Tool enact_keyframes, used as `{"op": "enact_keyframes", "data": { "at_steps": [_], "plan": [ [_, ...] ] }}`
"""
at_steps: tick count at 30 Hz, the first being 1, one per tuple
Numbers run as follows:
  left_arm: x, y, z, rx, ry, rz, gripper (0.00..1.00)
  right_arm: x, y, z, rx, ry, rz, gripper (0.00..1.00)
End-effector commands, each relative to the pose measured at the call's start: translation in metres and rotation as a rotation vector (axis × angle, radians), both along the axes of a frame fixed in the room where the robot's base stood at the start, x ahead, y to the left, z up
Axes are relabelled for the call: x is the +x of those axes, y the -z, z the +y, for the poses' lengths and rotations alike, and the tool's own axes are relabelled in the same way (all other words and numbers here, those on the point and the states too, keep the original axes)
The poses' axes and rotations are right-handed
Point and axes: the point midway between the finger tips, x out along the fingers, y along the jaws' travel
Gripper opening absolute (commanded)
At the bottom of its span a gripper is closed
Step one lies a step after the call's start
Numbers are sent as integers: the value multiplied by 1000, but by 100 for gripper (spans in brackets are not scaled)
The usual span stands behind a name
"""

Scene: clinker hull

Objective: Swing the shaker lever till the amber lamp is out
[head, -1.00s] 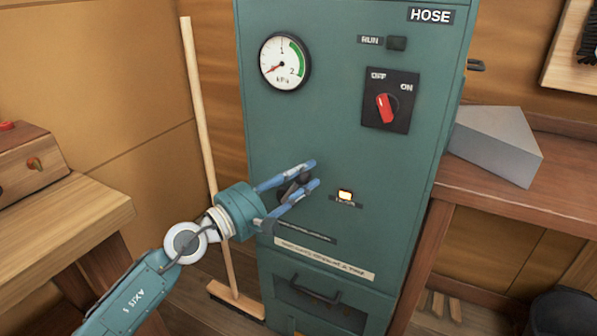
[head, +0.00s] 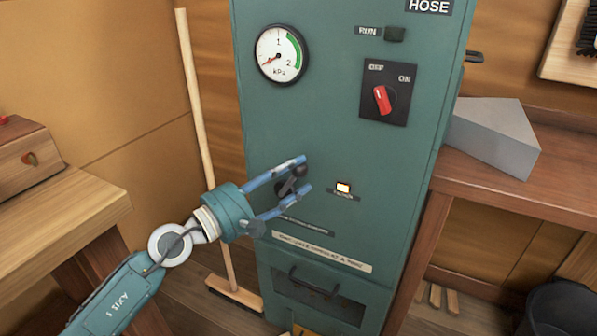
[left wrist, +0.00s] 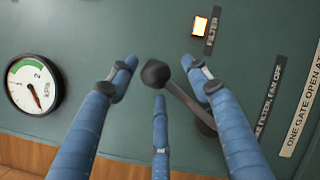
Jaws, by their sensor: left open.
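The shaker lever (head: 290,186) is a dark arm with a round black knob on the front of the green cabinet. In the left wrist view the lever (left wrist: 188,102) slants from its lower-right pivot up to the knob. My left gripper (head: 306,175) is open, its blue fingers spread around the knob with gaps visible. In the left wrist view the gripper (left wrist: 160,76) has the knob between its fingertips; contact cannot be told. The amber lamp (head: 343,188) is lit, right of the lever.
The green cabinet (head: 335,120) carries a kPa gauge (head: 281,54), needle low, and a red OFF/ON switch (head: 381,99). A broom (head: 200,130) leans at its left. A wooden bench (head: 60,215) stands at left, and another bench with a grey wedge (head: 495,138) at right.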

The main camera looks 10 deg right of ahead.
Motion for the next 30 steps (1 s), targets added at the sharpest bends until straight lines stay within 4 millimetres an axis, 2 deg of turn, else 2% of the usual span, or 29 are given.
{"op": "enact_keyframes", "data": {
  "at_steps": [6,13,18,30],
  "plan": [
    [-25,7,42,3,-2,3,48,0,0,0,-1,-1,0,40],
    [-44,10,73,3,-2,6,48,0,0,-1,-1,-1,0,40],
    [-49,11,81,4,0,3,48,0,0,-1,-1,-1,0,40],
    [-49,10,82,3,1,3,48,0,0,-1,-2,0,-1,40]
  ]
}}
